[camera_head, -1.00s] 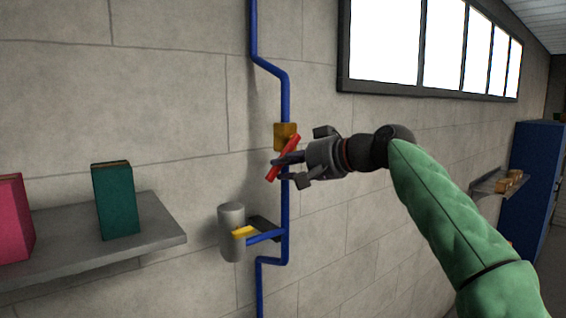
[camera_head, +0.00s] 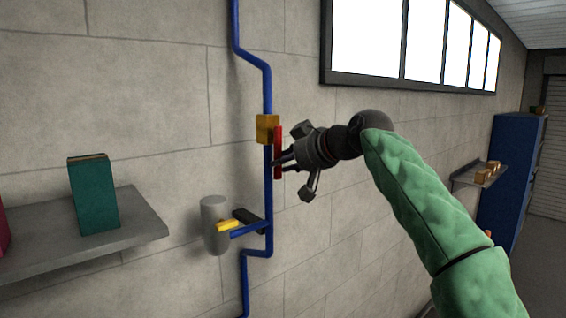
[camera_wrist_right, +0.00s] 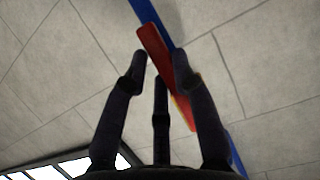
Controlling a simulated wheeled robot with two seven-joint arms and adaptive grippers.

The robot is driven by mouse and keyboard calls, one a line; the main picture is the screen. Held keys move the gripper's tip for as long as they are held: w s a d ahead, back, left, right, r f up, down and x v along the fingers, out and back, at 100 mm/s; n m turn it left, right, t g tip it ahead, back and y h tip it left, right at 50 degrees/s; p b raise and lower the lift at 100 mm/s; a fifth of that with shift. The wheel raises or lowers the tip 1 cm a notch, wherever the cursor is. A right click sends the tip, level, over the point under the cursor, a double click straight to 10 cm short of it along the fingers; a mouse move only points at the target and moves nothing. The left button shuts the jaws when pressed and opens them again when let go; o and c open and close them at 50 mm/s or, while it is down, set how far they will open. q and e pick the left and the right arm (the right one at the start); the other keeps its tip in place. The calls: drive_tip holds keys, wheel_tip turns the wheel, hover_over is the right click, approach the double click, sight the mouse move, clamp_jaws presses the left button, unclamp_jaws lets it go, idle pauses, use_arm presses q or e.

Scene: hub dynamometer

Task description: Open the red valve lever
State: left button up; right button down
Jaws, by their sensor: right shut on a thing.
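The red valve lever (camera_head: 278,150) hangs close to upright along the blue pipe, just below and right of the yellow valve body (camera_head: 267,128). My right gripper (camera_head: 282,161) comes from the right with its fingertips at the lever. In the right wrist view the lever (camera_wrist_right: 160,55) passes between the dark fingers (camera_wrist_right: 160,72), with the blue pipe behind it. The gripper is shut on the lever. My left gripper is in neither view.
The blue pipe (camera_head: 268,205) runs down the wall. A grey shelf (camera_head: 140,228) holds a green box (camera_head: 92,195). A window (camera_head: 400,42) and blue cabinet (camera_head: 513,170) are right.

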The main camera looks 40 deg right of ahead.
drive_tip(key=shift+d, duration=0.1)
idle(0.4)
drive_tip(key=c, duration=1)
unclamp_jaws()
drive_tip(key=shift+w, duration=0.15)
drive_tip(key=v, duration=1.2)
drive_tip(key=shift+r, duration=0.1)
